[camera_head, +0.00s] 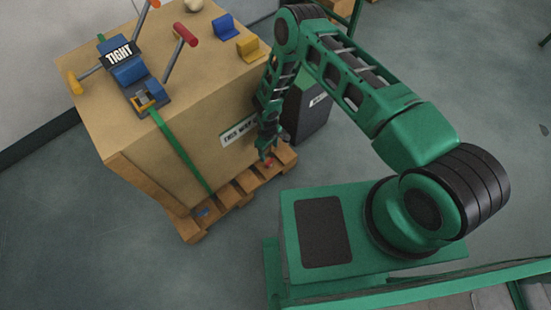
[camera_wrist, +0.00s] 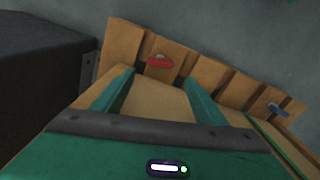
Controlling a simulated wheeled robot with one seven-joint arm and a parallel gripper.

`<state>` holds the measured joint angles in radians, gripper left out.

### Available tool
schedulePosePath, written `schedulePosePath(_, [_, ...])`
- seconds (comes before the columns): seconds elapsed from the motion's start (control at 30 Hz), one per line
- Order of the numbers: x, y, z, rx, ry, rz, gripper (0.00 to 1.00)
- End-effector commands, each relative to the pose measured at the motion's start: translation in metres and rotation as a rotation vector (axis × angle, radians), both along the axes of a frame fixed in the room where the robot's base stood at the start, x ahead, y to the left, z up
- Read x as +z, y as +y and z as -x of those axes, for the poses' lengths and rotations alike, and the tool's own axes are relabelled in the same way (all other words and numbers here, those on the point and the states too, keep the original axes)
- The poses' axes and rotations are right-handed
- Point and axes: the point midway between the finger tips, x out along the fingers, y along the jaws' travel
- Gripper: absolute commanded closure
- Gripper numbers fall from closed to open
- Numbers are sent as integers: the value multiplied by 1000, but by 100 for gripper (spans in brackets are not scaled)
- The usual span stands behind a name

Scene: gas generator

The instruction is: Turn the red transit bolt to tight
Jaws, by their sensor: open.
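The red transit bolt (camera_wrist: 160,62) lies on the wooden pallet in the wrist view, just beyond my fingertips and roughly between their lines. Its red handle lies crosswise, with a small pale part at its top. In the head view, the red bolt (camera_head: 268,161) shows small at the pallet's right end, just below my gripper (camera_head: 267,148). In the wrist view, my gripper (camera_wrist: 158,78) is open, its two green fingers apart with nothing between them. The bolt appears apart from the fingers. A sign reading TIGHT (camera_head: 119,55) stands on top of the crate.
The large tan crate (camera_head: 170,125) stands on the pallet (camera_head: 230,197), close to my gripper. A blue bolt (camera_wrist: 278,109) is farther along the pallet. A dark box (camera_head: 308,108) stands right of the crate. Levers and coloured blocks sit on the crate. Floor in front is clear.

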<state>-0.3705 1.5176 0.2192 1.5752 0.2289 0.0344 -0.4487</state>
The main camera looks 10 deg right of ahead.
Motion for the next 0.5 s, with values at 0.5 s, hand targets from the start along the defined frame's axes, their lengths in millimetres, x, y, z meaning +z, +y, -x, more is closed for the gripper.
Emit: schedulePosePath(0.5, [-55, 3, 2, 32, 6, -4, 34])
